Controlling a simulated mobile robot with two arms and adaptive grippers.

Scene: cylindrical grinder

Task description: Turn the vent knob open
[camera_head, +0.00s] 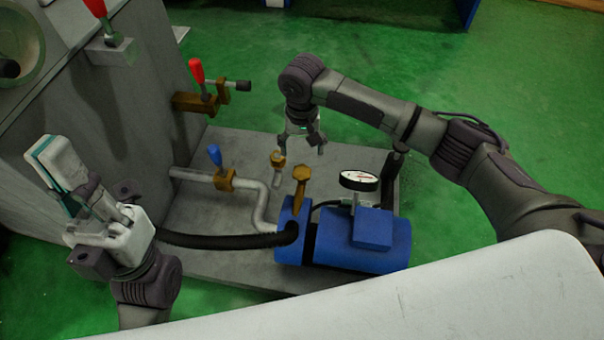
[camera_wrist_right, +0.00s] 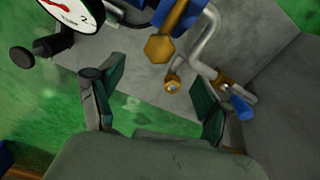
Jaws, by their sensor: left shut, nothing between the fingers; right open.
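A small brass fitting (camera_head: 278,158) stands on a short pipe stub behind the pump. A larger brass piece (camera_head: 301,175) rises from the pump's left end. Either could be the vent knob; I cannot tell which. The right wrist view also shows the small fitting (camera_wrist_right: 172,85) between the finger directions and the larger brass piece (camera_wrist_right: 160,48) above it. My right gripper (camera_head: 302,147) is open and empty, above and slightly right of the small fitting, apart from it. My left gripper (camera_head: 62,168) is shut and empty at the far left, away from both.
A blue pump motor (camera_head: 365,240) sits on a grey base plate (camera_head: 225,255). A gauge (camera_head: 359,181) stands on the pump. A blue-handled valve (camera_head: 215,155) is on the pipe. A red-handled clamp (camera_head: 197,72) sticks out from the grey machine (camera_head: 140,120). A black hose (camera_head: 220,241) runs left.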

